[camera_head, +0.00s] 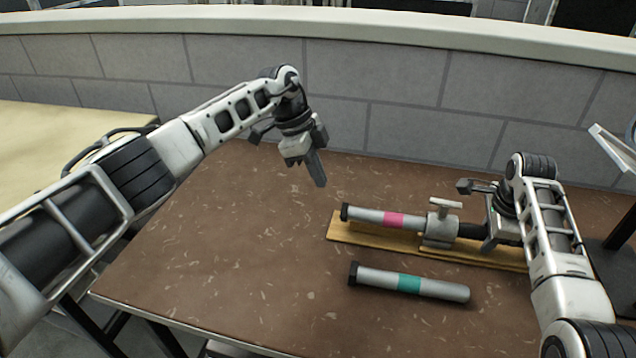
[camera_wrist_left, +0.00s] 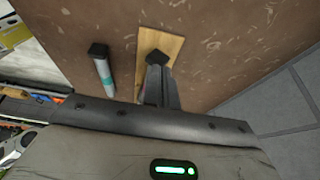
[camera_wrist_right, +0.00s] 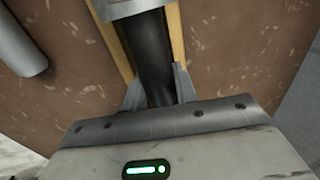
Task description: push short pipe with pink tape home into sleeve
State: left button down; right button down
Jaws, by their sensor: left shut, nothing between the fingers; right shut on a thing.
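The short pipe with pink tape (camera_head: 394,219) lies along the wooden board, its black capped end to the left. Its right end meets the grey metal sleeve (camera_head: 440,225), which has a T-shaped handle on top; how deep it sits inside is hidden. My left gripper (camera_head: 318,178) is shut and empty, above the table to the left of the pipe's capped end. In the left wrist view the black cap (camera_wrist_left: 155,58) shows just beyond my fingertips. My right gripper (camera_head: 488,240) is shut on a black bar (camera_wrist_right: 150,65) right of the sleeve.
A second pipe with green tape (camera_head: 408,284) lies on the brown table in front of the wooden board (camera_head: 345,235). A grey block wall (camera_head: 400,130) stands behind the table. The table's left part is clear.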

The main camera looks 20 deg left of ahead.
aim_at(354, 208)
pick_arm(q)
jog(key=shift+r, duration=1)
jog(key=c, duration=1.1)
grip_release()
jog(key=shift+m, duration=0.3)
jog(key=shift+o, duration=0.4)
jog(key=m, duration=0.3)
jog(key=shift+d+r, duration=0.1)
jog(key=shift+d, duration=0.1)
jog(key=d+f+m, duration=0.2)
jog(key=f+m, duration=0.1)
jog(key=m, duration=0.8)
jog(key=d+f+m, duration=0.3)
jog(key=m, duration=0.7)
jog(key=d+f+m, duration=0.2)
jog(key=f+m, duration=0.2)
jog(key=m, duration=0.7)
jog(key=shift+d+m+t, duration=0.2)
jog(key=shift+m+t, duration=0.1)
jog(key=shift+t, duration=0.1)
pick_arm(e)
jog(key=shift+r, duration=0.1)
